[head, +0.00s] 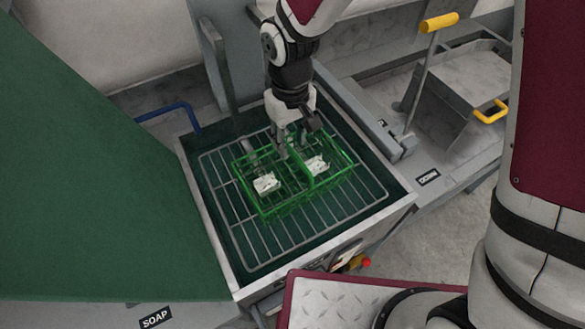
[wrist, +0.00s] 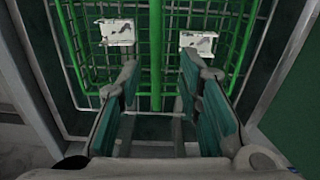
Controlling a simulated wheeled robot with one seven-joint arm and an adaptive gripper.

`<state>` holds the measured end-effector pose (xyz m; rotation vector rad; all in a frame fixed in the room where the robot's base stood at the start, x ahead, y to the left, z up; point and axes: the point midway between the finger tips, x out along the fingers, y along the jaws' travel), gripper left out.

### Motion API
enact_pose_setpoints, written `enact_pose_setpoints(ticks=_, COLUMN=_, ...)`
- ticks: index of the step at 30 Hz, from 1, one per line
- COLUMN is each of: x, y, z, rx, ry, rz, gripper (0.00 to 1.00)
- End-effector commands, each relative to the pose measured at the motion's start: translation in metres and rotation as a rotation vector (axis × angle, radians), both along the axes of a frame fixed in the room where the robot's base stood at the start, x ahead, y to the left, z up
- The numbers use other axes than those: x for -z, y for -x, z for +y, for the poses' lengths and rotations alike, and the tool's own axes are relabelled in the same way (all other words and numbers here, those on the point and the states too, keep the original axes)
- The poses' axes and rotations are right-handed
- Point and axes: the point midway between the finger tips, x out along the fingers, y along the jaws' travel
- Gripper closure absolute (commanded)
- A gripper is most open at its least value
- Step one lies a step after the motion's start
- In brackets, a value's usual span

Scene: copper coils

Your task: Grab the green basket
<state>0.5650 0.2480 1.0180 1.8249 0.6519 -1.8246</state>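The green wire basket (head: 272,211) sits on a metal rack inside an open tank in the head view. It holds two white blocks (head: 266,184), one on each side of a green divider bar. My gripper (head: 289,150) points down over the basket's far side, near the divider. In the wrist view the gripper (wrist: 157,85) has its two fingers apart, with the green divider bar (wrist: 155,50) of the basket between the fingertips. I cannot tell whether the fingers touch the bar.
The metal rack (head: 240,238) fills the tank, whose grey rim (head: 222,262) surrounds the basket. A large green panel (head: 80,190) stands at left. A blue handle (head: 168,110) is behind the tank's left. A grey box with yellow handles (head: 470,85) stands at right.

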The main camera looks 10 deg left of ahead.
Motion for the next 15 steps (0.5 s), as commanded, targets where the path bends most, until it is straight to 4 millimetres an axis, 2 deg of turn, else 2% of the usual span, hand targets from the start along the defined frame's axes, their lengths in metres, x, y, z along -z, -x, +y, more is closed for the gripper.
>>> enact_pose_setpoints(ticks=15, x=0.051, y=-0.003, z=-0.003, rx=0.001, ry=0.001, rz=0.001, gripper=0.67)
